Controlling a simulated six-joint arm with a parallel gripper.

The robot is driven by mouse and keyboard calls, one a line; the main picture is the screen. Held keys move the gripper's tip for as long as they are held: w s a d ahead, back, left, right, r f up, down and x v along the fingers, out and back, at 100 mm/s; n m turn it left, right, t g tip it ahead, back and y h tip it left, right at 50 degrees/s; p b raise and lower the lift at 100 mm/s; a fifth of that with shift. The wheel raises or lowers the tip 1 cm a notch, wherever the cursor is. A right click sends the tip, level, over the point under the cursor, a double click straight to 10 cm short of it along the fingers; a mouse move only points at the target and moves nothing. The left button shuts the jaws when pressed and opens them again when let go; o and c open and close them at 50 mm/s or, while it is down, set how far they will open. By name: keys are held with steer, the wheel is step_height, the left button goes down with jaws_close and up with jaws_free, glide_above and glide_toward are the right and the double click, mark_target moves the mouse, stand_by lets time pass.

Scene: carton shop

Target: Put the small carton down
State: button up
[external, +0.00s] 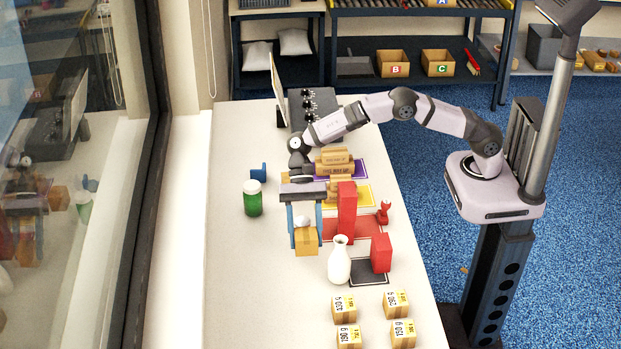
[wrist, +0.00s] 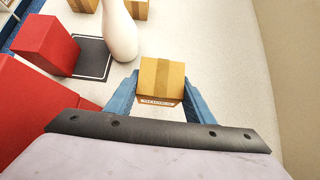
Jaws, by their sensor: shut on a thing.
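A small brown carton (external: 306,241) with a tape strip is between the blue fingers of my gripper (external: 305,228). In the wrist view the same carton (wrist: 161,80) sits between the fingertips (wrist: 161,92), with a printed label on its near side. My gripper is shut on it. The carton seems to be held above the table (external: 240,290), left of the red blocks, but its exact height is hard to tell.
A white vase (external: 339,262) stands close by, next to a dark mat (external: 369,273) with a red block (external: 381,253). A tall red block (external: 347,212) stands right of my gripper. A green jar (external: 253,199) is at left. Several labelled cartons (external: 344,309) stand at the front. The table's left front is clear.

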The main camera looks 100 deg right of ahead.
mark_target(306, 245)
steer(key=shift+f+p, duration=0.4)
steer(key=shift+f, duration=1.15)
steer(key=shift+f, duration=0.2)
steer(key=o, duration=1.1)
steer(key=shift+r, duration=0.25)
steer(key=shift+d, duration=0.25)
steer(key=b+v, duration=0.3)
steer(key=v, duration=0.8)
steer(key=shift+d+r+b, duration=0.15)
steer(key=shift+r+b, duration=0.15)
steer(key=shift+b, duration=0.1)
